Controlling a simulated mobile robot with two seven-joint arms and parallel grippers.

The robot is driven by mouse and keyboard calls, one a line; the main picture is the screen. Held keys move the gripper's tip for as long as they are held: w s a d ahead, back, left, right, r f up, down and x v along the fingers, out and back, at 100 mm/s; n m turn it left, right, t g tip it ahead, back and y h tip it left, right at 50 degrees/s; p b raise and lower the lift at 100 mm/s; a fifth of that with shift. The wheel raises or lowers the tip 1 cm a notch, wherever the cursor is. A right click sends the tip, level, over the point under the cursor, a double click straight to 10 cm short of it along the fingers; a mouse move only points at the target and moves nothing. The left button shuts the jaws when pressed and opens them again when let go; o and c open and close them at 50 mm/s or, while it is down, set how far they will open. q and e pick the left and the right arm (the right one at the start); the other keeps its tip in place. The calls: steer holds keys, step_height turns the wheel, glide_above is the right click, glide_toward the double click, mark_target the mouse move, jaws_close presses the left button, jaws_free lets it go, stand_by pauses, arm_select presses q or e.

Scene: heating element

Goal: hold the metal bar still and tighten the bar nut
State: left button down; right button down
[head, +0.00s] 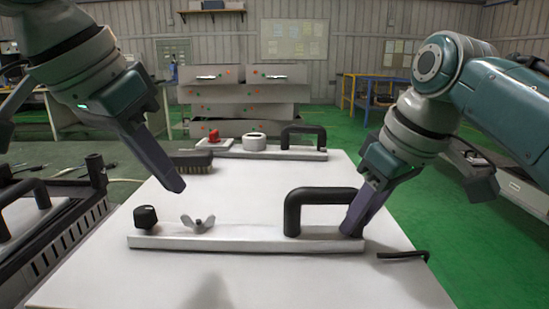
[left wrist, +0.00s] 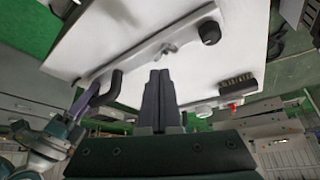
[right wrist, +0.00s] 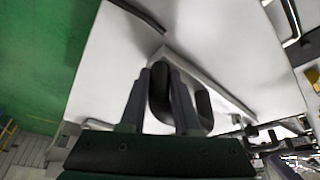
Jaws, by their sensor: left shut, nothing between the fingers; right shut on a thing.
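The metal bar (head: 245,241) lies flat along the front of the white table. It carries a black knob (head: 146,217) at its left end, a grey wing-shaped bar nut (head: 198,225) beside that, and a black handle (head: 318,195) at its right end. My right gripper (head: 351,229) is shut on the handle's right leg; the right wrist view shows the handle (right wrist: 159,97) between its fingers. My left gripper (head: 176,186) is shut and empty, above the table behind the nut and apart from it. The left wrist view shows the nut (left wrist: 168,49) beyond its fingertips.
A second bar (head: 270,153) with a handle, a white round part (head: 255,142) and a red part lies at the back of the table. A brush (head: 192,163) lies near it. A black hex key (head: 402,255) lies right of the front bar.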

mark_target(199, 222)
arm_select(q)
steer(key=shift+s+d+f, duration=0.15)
steer(key=shift+f, duration=1.55)
steer(key=shift+s+d+f, duration=0.1)
steer(key=shift+f, duration=1.6)
steer(key=shift+w+d, duration=0.1)
steer(key=shift+w, duration=0.5)
steer(key=shift+w+a, duration=0.1)
steer(key=shift+a, duration=0.3)
steer(key=shift+w+a, duration=0.1)
steer(key=shift+a, duration=0.15)
steer(key=shift+w+a, duration=0.35)
steer(key=shift+a, duration=0.05)
steer(key=shift+w, duration=0.1)
steer(key=shift+a, duration=0.15)
